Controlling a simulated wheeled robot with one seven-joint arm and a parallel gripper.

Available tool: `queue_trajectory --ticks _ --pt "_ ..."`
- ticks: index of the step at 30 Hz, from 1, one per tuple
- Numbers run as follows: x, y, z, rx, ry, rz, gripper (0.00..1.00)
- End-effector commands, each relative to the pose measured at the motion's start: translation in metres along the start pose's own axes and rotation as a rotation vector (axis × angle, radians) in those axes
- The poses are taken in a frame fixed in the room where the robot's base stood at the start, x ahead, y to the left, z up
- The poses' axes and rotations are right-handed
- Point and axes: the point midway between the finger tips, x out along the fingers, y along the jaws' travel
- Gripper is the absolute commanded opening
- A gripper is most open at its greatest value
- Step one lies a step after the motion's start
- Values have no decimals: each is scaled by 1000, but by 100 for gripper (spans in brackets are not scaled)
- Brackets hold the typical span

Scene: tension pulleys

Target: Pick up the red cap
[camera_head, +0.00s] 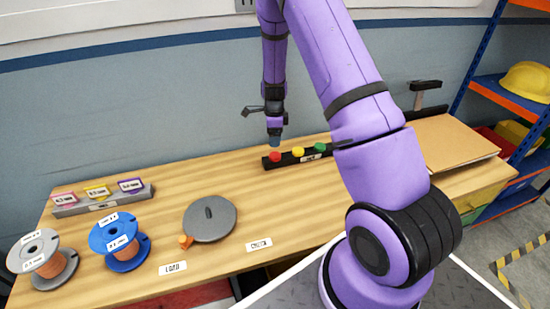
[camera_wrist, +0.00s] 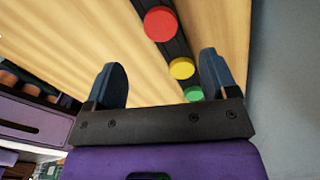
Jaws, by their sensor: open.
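The red cap (camera_head: 275,157) sits at the left end of a black rack on the wooden bench, in a row with a yellow cap (camera_head: 298,152) and a green cap (camera_head: 320,147). In the wrist view the red cap (camera_wrist: 160,23) lies ahead of the fingers, near the top edge. My gripper (camera_head: 274,138) is above the rack, close over the red cap in the head view. In the wrist view my gripper (camera_wrist: 163,80) has its two fingers wide apart, with nothing between them touching either finger. The yellow cap (camera_wrist: 182,69) shows between the fingertips; the green cap (camera_wrist: 194,93) is partly hidden.
A grey disc (camera_head: 209,218), a blue spool (camera_head: 120,242) and a grey spool (camera_head: 43,258) stand on the left of the bench. A tag rack (camera_head: 103,204) is behind them. A brown board (camera_head: 455,143) lies at right. Bare wood lies left of the black rack.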

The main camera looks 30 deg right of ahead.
Motion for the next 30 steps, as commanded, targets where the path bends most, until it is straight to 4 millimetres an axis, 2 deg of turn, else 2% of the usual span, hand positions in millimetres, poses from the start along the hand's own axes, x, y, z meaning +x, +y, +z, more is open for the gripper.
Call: queue_trajectory --ticks 6,14,21,24,30 --pt "32 1 -1 -1 0 3 79" --pt "50 0 -3 -1 0 2 79" --pt "82 0 -6 -3 -1 2 79" --pt "89 0 -6 -2 -1 1 79" --pt "90 0 -6 -2 -2 0 79"
